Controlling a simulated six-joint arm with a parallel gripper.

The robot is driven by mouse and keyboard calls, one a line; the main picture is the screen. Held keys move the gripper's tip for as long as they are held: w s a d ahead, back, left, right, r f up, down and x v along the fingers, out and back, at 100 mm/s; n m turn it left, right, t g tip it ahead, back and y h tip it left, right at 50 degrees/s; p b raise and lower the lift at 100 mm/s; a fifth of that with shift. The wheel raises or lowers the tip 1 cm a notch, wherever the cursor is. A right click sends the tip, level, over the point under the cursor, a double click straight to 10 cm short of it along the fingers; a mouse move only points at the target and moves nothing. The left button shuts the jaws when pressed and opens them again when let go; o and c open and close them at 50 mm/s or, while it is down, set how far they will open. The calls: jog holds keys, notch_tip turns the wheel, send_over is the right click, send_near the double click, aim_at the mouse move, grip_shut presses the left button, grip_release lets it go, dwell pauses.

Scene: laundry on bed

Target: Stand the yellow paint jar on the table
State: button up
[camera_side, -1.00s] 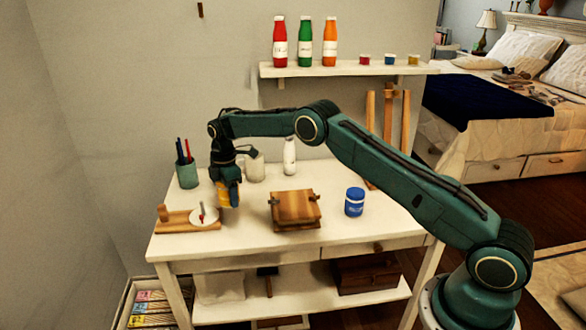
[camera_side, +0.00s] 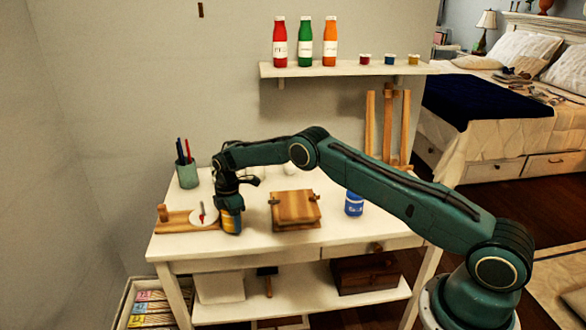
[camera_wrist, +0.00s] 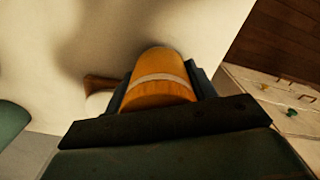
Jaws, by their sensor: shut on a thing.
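The yellow paint jar (camera_side: 231,223) is held in my gripper (camera_side: 230,209) over the left part of the table, close to the tabletop. It looks about upright in the side view; I cannot tell whether its base touches the table (camera_side: 180,245). In the wrist view the jar (camera_wrist: 160,72) shows orange-yellow with a pale band. My gripper (camera_wrist: 160,95) is shut around it there, one finger on each side. The jar's top is hidden by the gripper in the side view.
A wooden board with a white round piece (camera_side: 203,217) lies just left of the jar. A wooden box (camera_side: 296,207) is to the right, then a blue jar (camera_side: 354,205). A pen cup (camera_side: 187,175) stands behind. The table's front edge is close.

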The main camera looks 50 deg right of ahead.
jog(key=shift+f, duration=0.55)
jog(key=shift+f, duration=0.15)
jog(key=o, duration=1.1)
notch_tip(320, 180, up, 12)
jog(key=shift+f, duration=0.1)
jog(key=shift+r, duration=0.25)
